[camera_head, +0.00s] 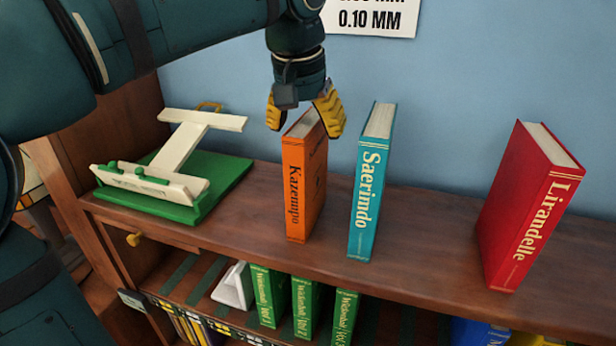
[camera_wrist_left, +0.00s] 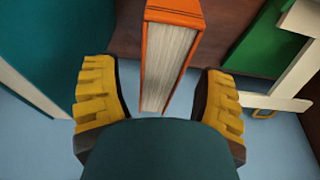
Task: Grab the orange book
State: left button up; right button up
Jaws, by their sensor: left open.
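The orange book (camera_head: 304,180), marked "Kazenupo", stands upright on top of the wooden bookcase, left of the teal book. My left gripper (camera_head: 306,112) is above it, with its yellow fingers open on either side of the book's top end. In the left wrist view, the orange book (camera_wrist_left: 172,55) lies between the two spread fingers of the left gripper (camera_wrist_left: 160,112), with gaps on both sides. Part of the book is hidden behind my gripper's body there. My right gripper is not in view.
A teal book (camera_head: 370,185) marked "Saerindo" stands just right of the orange one. A red book (camera_head: 525,210) stands farther right. A green and white stand (camera_head: 215,185) sits to the left. Green books (camera_head: 303,303) fill part of the shelf below. The blue wall is behind.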

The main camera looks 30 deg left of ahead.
pick_arm(q)
jog(key=shift+b+x, duration=0.6)
jog(key=shift+x, duration=1.55)
jog(key=shift+w+f, duration=0.1)
jog(key=shift+f, duration=0.1)
jog(key=shift+r, duration=0.1)
grip_shut()
